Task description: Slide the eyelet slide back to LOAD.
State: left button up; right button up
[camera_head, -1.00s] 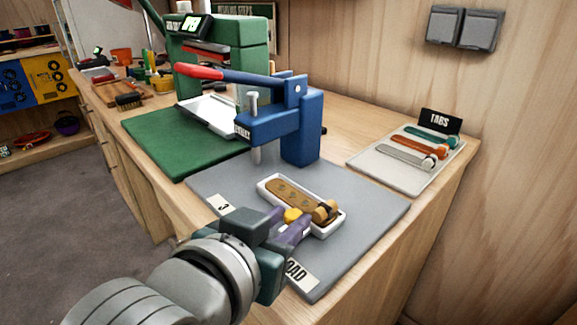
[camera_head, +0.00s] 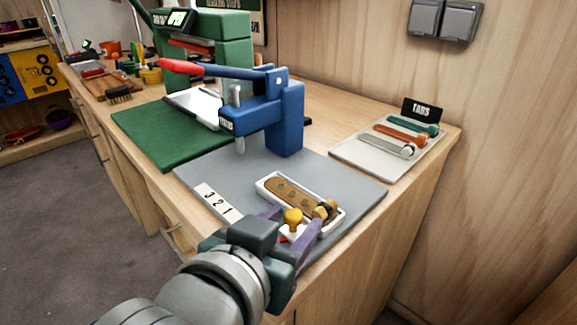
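The eyelet slide is a white tray (camera_head: 262,186) with a brown, holed strap (camera_head: 284,192) in it, on the grey mat beside the blue press (camera_head: 270,112). A yellow knob (camera_head: 293,216) stands at its near side, with a small red mark below it. A number strip (camera_head: 212,203) reads 3, 2, 1; the LOAD label is hidden behind my gripper and wrist. My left gripper (camera_head: 292,222) has its purple fingers apart on either side of the knob. They look clear of it, but contact is hard to tell. My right gripper is out of view.
The grey mat (camera_head: 350,186) is bare to the right of the tray. A white board with several tabs (camera_head: 350,152) lies at the back right. The green mat and green machine (camera_head: 225,40) are at the left. The press's red handle (camera_head: 182,69) is raised.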

pick_arm(q)
jog(key=shift+o, duration=0.3)
jog(key=shift+a, duration=0.1)
jog(key=shift+s+a+r, duration=0.2)
jog(key=shift+s+r, duration=0.05)
jog(key=shift+s, duration=0.1)
jog(key=p+v, duration=0.2)
jog(key=v, duration=0.7)
jog(key=shift+d, duration=0.1)
